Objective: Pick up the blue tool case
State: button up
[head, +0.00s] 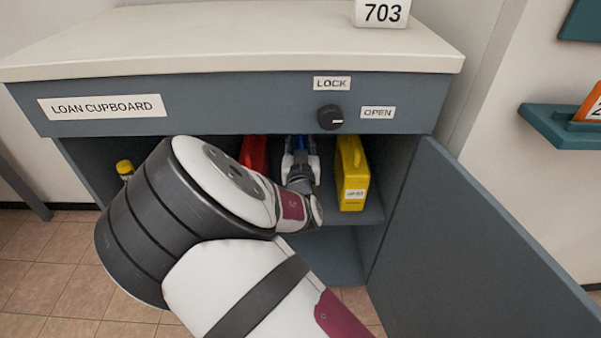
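The blue tool case (298,143) stands on the cupboard shelf between a red case and a yellow case. Only a small blue part of it shows; my gripper and arm hide the rest. My gripper (300,156) reaches into the open cupboard, right in front of the blue case. Its fingers are small and partly hidden, so I cannot tell whether they are open, touching the case or shut on it.
A red case (254,153) is close on the left and a yellow case (352,175) close on the right. A yellow-capped item (125,168) stands at the far left. The cupboard door (470,260) hangs open to the right. The countertop (230,40) overhangs the shelf.

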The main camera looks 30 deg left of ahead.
grip_shut()
jog(key=shift+r, duration=0.1)
